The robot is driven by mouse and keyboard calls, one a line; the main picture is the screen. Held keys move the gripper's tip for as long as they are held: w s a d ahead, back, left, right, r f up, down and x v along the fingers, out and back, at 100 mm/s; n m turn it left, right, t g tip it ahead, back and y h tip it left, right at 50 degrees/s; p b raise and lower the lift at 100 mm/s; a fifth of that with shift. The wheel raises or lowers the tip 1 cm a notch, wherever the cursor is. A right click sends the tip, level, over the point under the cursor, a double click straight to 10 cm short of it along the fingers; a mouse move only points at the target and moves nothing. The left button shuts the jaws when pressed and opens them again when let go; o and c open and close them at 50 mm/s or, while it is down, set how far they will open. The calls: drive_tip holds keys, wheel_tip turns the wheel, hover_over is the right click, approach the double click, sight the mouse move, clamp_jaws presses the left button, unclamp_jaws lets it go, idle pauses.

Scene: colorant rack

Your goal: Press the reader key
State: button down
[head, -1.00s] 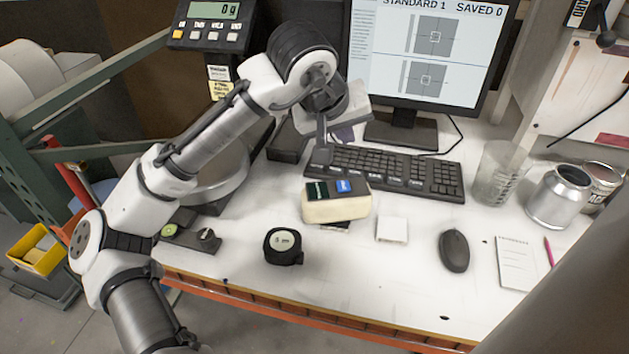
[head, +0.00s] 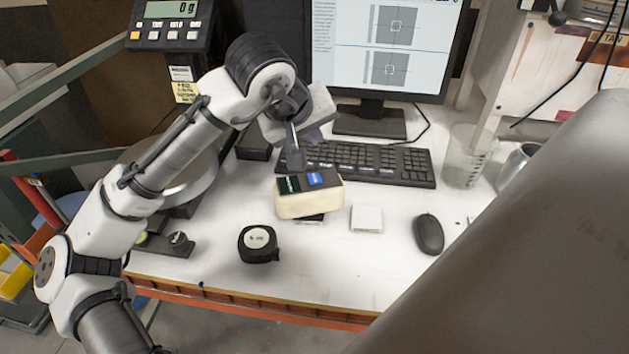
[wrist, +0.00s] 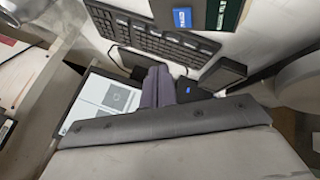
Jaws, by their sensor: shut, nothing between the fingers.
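The reader (head: 309,201) is a cream box with a dark top, standing on the white bench. On its top are a dark green display (head: 289,184) and a blue key (head: 316,179). In the wrist view the blue key (wrist: 182,17) and the green display (wrist: 228,14) show at the top edge; the rest of the reader is cut off. My gripper (head: 296,162) is shut and empty, just behind the reader's far edge in the head view. Its fingers (wrist: 158,80) also show in the wrist view, apart from the key in the picture. Their height above the reader is hard to tell.
A keyboard (head: 375,163) and a monitor (head: 388,45) stand behind the reader. A tape measure (head: 259,243), a white square tile (head: 367,218) and a mouse (head: 428,234) lie nearby. A clear beaker (head: 468,155) stands right. A scale display (head: 171,22) is at upper left.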

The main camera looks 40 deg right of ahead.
drive_tip(key=b, duration=0.3)
hover_over(313, 180)
wheel_tip(313, 180, down, 5)
drive_tip(key=shift+r, duration=0.15)
drive_tip(key=shift+f+b, duration=0.5)
drive_tip(key=shift+f, duration=0.35)
drive_tip(key=shift+f, duration=0.15)
idle(0.8)
drive_tip(key=shift+f, duration=0.25)
drive_tip(key=shift+f+b, duration=0.3)
drive_tip(key=shift+f, duration=0.1)
idle(0.5)
drive_tip(key=shift+r, duration=0.15)
drive_tip(key=shift+r+p, duration=0.7)
drive_tip(key=shift+p, duration=0.15)
